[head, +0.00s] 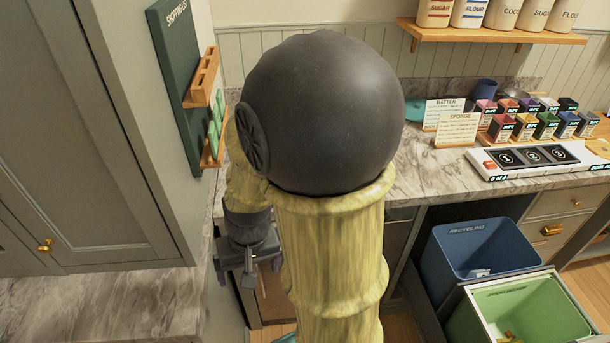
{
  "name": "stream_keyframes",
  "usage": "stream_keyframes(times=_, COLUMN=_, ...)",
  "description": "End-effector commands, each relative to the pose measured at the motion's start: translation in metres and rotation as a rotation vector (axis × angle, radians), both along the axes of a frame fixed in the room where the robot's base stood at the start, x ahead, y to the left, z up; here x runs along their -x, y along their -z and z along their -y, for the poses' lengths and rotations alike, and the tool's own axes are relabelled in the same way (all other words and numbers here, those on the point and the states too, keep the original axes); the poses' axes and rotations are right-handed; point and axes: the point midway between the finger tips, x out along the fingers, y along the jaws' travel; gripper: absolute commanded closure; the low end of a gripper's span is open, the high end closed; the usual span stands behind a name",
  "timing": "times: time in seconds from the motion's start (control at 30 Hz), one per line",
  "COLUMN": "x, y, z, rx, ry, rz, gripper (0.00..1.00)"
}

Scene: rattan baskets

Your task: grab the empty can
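I cannot make out an empty can in the head view. My arm's large dark round joint and yellow links cover the middle of the picture and hide what lies behind them. My gripper (248,262) shows small and dark at lower left of the arm, below the counter level, partly hidden by the yellow link. Its fingers are too small and covered to tell whether they are open or hold anything.
A blue recycling bin (447,256) with a small pale item inside and a green bin (492,300) stand in a pulled-out drawer at lower right. A marble counter (430,180) runs behind. A tall grey cabinet (90,130) stands close on the left.

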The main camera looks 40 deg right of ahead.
Motion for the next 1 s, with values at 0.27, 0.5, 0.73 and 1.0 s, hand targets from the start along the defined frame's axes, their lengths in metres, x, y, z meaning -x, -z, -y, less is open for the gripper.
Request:
stream_keyframes(times=0.27, x=0.005, y=0.049, z=0.008, rx=-0.390, ry=0.626, rz=-0.251, gripper=0.09)
stream_keyframes(times=0.5, x=-0.033, y=0.060, z=0.032, rx=-0.845, ry=1.133, rz=-0.331, gripper=0.09)
stream_keyframes(times=0.73, x=-0.078, y=0.059, z=0.115, rx=-1.359, ry=1.558, rz=-0.241, gripper=0.09)
stream_keyframes(times=1.0, x=-0.075, y=0.059, z=0.267, rx=-1.946, ry=1.894, rz=0.105, gripper=0.09)
